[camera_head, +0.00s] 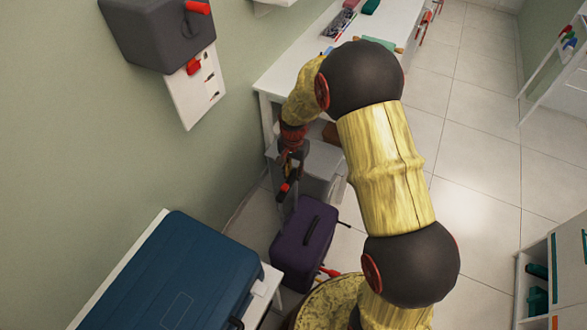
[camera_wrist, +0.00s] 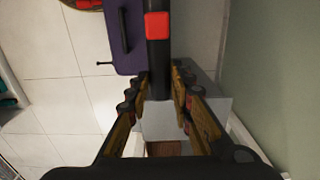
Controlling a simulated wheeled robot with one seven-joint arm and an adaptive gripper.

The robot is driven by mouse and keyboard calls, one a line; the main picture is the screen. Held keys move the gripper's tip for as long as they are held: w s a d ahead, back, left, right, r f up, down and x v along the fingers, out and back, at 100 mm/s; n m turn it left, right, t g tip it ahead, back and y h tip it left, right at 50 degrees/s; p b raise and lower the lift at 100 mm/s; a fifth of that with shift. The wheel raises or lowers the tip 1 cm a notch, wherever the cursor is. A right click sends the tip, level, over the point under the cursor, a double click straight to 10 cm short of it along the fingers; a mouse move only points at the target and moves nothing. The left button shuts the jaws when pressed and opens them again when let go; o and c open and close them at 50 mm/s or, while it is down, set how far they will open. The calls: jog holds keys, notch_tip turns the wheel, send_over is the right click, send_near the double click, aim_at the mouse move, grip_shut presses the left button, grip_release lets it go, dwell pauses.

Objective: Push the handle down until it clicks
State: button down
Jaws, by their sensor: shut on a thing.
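A black handle bar (camera_wrist: 158,60) with a red square button (camera_wrist: 157,25) runs down the middle of the wrist view. My gripper (camera_wrist: 159,82) has its fingers on both sides of the bar and is shut on it. In the head view, my gripper (camera_head: 291,160) is low beside the wall, and the black handle (camera_head: 283,190) with its red part shows just below it. A purple suitcase (camera_head: 318,262) stands upright under and beside the handle; it also shows in the wrist view (camera_wrist: 125,62). My arm and gripper hide part of the handle, and I cannot tell how far it is extended.
A blue suitcase (camera_head: 185,275) lies on a white bench at the lower left. A dark grey case (camera_head: 150,35) is on the wall at upper left. A white table (camera_head: 290,70) stands behind my arm. The tiled floor (camera_head: 475,170) on the right is clear.

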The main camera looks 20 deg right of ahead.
notch_tip(320, 180, down, 25)
jog(key=b, duration=0.9)
jog(key=shift+f, duration=0.1)
jog(key=shift+s+f, duration=0.15)
jog(key=shift+f, duration=0.4)
jog(key=c, duration=1.9)
grip_release()
jog(key=shift+f, duration=0.1)
jog(key=o, duration=0.3)
jog(key=shift+o, duration=0.2)
jog(key=shift+r, duration=0.25)
